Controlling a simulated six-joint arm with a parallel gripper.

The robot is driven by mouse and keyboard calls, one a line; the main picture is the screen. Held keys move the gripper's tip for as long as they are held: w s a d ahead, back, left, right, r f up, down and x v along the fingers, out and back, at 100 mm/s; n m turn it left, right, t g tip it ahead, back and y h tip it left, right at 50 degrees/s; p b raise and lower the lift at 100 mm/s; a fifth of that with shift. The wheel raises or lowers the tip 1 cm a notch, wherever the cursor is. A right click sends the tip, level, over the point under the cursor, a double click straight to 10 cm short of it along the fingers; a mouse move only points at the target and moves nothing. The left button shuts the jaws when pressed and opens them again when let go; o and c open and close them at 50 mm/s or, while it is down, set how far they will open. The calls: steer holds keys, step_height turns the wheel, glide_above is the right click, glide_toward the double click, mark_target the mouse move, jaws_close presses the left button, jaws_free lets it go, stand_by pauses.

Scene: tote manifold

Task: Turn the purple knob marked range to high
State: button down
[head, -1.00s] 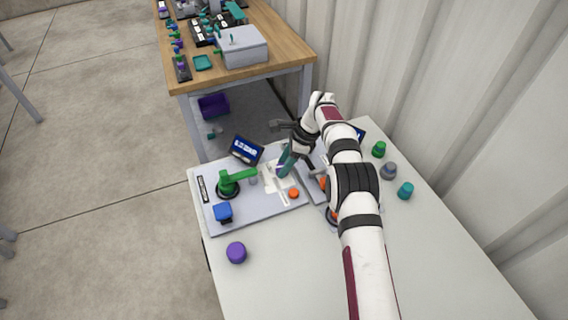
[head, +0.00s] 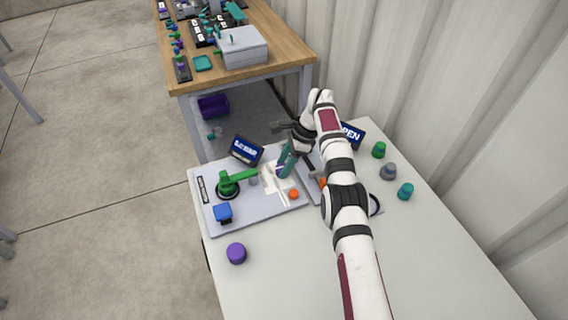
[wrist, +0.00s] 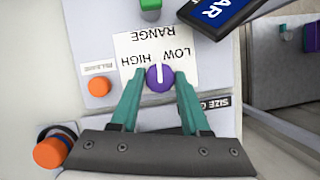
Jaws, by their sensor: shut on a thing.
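The purple range knob (wrist: 160,77) sits on a white label plate (wrist: 122,45) whose words RANGE, LOW and HIGH appear upside down in the wrist view. Its white pointer line stands near vertical in that picture, with its upper end between the words HIGH and LOW. My gripper (wrist: 160,82) has its teal fingers closed on either side of the knob. In the head view my gripper (head: 285,165) reaches down to the grey panel, and its fingers hide most of the knob.
Near the knob are an orange release button (wrist: 99,87), a green lever (head: 235,180), a blue block (head: 223,211) and a tilted display (head: 246,150). A loose purple cap (head: 236,253) lies at the front. Several caps, including a green one (head: 379,149), stand at right.

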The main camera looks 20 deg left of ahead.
steer(key=shift+c, duration=1.9)
jaws_free()
steer(key=shift+r, duration=0.1)
steer(key=shift+r, duration=0.35)
steer(key=r, duration=0.3)
steer(key=shift+d+r, duration=0.25)
steer(key=shift+r, duration=0.1)
steer(key=d+r, duration=0.6)
steer(key=d, duration=0.5)
steer(key=shift+w+r, duration=0.2)
steer(key=shift+r, duration=0.05)
steer(key=shift+d, duration=0.1)
